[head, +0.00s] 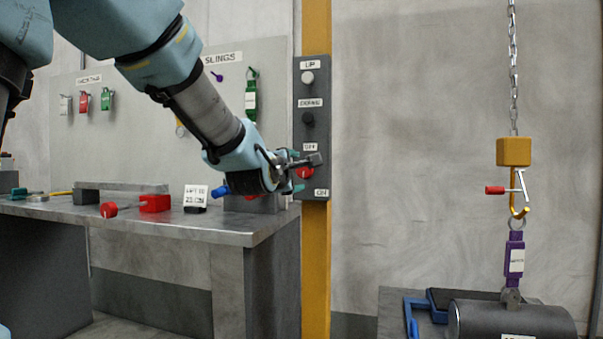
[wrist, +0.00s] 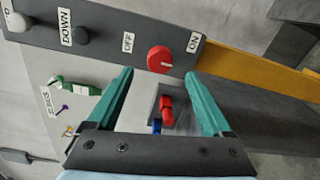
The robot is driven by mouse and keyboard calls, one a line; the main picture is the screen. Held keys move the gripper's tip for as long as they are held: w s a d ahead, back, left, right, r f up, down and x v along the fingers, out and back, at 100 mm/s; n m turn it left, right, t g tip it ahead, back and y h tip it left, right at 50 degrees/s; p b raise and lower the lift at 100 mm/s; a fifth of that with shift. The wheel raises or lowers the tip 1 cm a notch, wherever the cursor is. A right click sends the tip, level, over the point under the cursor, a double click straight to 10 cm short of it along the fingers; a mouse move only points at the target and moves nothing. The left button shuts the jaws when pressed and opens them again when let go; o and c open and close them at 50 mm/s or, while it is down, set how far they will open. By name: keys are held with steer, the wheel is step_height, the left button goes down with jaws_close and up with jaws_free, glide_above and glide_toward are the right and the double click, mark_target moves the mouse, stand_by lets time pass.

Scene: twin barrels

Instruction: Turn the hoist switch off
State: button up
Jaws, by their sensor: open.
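The hoist switch is a round red knob (wrist: 160,59) on a dark grey control panel (head: 313,75) fixed to a yellow post. In the wrist view the OFF label (wrist: 128,42) is left of the knob and the ON label (wrist: 194,42) is right of it. A short white mark shows on the knob's lower right face; its exact pointing is hard to tell. My gripper (wrist: 158,73) is open and empty, with its teal fingertips just short of the knob, one to each side. In the head view my gripper (head: 297,171) partly covers the red knob (head: 305,174).
Above the knob on the panel are a pale UP button (head: 308,78) and a dark DOWN button (head: 308,118). A metal workbench (head: 240,226) stands below my arm, with red and blue parts on it. At right a chain hook (head: 518,212) holds a purple sling (head: 514,250) over a dark cylinder (head: 512,320).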

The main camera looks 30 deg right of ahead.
steer(key=v, duration=0.3)
stand_by(0.5)
steer(key=w+a+f+m+g+y, duration=0.3)
steer(key=a+f+m+y, duration=0.3)
steer(key=a+f, duration=1.15)
steer(key=s+a+f+m+g+y, duration=0.35)
steer(key=s+a+f, duration=0.35)
steer(key=a, duration=0.3)
steer(key=s+a+f+m+g+y, duration=0.25)
steer(key=s+a+f+g, duration=0.35)
steer(key=a, duration=0.4)
step_height(320, 180, up, 23)
steer(key=t+p, duration=0.1)
steer(key=p, duration=2.4)
steer(key=shift+s+d+m, duration=0.3)
steer(key=shift+d, duration=0.1)
